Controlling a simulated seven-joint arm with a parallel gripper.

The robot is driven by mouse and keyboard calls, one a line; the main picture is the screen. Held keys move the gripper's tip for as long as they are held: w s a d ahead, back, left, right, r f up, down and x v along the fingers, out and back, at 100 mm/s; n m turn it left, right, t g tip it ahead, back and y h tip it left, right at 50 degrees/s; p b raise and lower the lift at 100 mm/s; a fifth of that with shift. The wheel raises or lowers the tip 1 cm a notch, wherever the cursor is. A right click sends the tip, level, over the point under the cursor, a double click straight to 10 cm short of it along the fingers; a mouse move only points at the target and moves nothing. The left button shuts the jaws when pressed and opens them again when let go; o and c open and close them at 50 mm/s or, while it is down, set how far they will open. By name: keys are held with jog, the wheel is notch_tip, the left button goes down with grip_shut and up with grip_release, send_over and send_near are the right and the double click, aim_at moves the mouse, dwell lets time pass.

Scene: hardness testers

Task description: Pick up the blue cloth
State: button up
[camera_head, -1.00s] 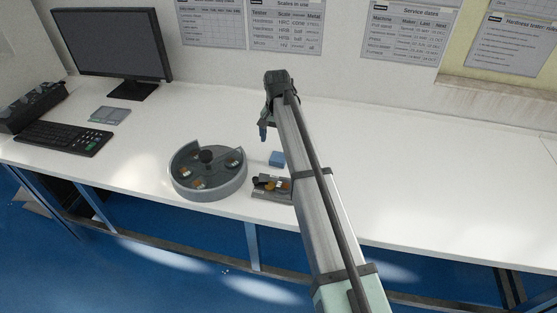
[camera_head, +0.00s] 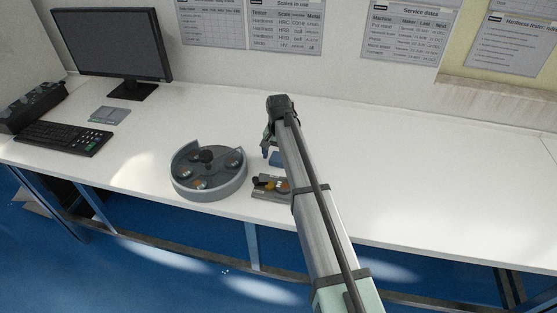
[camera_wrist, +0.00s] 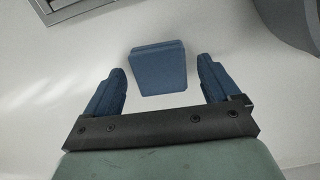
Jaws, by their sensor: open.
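The blue cloth (camera_wrist: 159,69) is a small folded block lying flat on the white bench. In the wrist view it lies ahead of and between the two blue fingers of my gripper (camera_wrist: 160,82), with clear room on both sides. My gripper is open and empty, and does not touch the cloth in that view. In the head view the cloth (camera_head: 275,158) shows only in part, because my arm covers its right side. My gripper (camera_head: 267,150) hangs right beside it there; its height above the bench is hard to tell.
A round grey tray (camera_head: 181,190) with small parts stands left of the cloth. A small grey holder (camera_head: 262,193) with parts sits in front of it, near the bench edge. A keyboard (camera_head: 55,138) and monitor (camera_head: 112,45) stand at the left. The bench's right side is clear.

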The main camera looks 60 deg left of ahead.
aim_at(278, 157)
jog(key=c, duration=1.1)
jog(key=shift+r, duration=0.15)
notch_tip(278, 157, up, 10)
jog(key=shift+f, duration=0.1)
